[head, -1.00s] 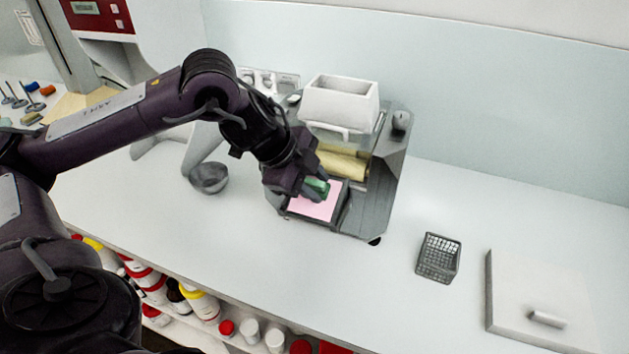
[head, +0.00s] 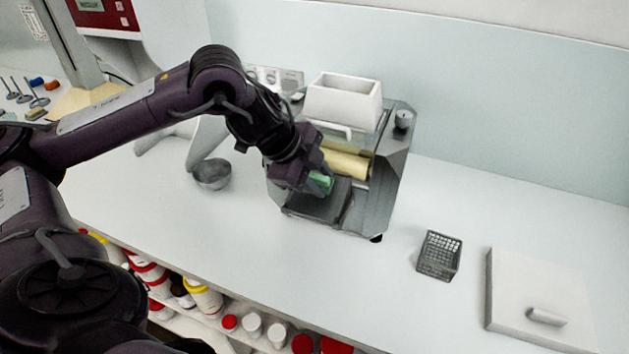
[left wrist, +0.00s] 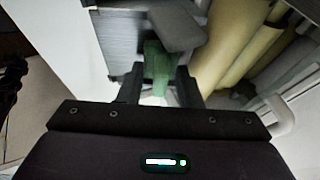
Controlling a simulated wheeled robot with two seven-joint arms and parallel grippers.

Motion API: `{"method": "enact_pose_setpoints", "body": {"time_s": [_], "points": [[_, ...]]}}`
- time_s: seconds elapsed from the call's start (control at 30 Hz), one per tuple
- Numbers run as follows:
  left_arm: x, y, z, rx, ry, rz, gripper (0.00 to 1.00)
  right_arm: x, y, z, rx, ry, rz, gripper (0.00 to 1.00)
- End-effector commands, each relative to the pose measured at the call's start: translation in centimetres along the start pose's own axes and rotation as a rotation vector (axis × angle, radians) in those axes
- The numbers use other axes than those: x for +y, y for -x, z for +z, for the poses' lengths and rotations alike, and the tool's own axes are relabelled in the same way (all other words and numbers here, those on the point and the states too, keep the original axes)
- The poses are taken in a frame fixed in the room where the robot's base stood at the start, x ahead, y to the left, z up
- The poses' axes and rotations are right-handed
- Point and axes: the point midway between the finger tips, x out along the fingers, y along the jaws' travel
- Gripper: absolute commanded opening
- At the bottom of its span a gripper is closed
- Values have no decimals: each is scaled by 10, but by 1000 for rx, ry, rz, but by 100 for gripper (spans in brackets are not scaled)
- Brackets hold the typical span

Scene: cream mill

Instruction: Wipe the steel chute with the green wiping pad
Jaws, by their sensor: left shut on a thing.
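The green wiping pad (head: 322,182) is held in my left gripper (head: 314,187), which is shut on it. The pad also shows between the fingers in the left wrist view (left wrist: 157,68). The steel chute (head: 325,206) is the dark grey tray at the front of the mill, below the cream rollers. The pad is over the chute's upper part, near the rollers; whether it touches cannot be told. The visible chute surface looks grey with no pink on it. My fingers and the pad hide part of the chute. My right gripper is out of view.
The mill (head: 378,190) stands on the white counter with a white hopper (head: 343,103) on top. A grey bowl (head: 212,174) is left of it. A wire basket (head: 439,255) and a white lidded board (head: 540,300) are at right. Counter between them is clear.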

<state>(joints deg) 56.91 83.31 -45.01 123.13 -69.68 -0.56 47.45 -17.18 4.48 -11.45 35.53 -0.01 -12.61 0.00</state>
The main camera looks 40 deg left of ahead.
Motion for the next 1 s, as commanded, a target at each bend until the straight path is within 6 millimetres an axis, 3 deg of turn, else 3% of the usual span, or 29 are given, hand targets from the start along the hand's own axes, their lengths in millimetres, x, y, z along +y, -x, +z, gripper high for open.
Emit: {"method": "enact_pose_setpoints", "body": {"time_s": [0.17,0.6,1.0], "points": [[3,-2,1,-1,-1,0,14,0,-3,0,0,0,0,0],[42,-4,2,-2,-1,0,14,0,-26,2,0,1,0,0],[42,-1,1,-2,0,3,14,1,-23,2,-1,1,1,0]]}}
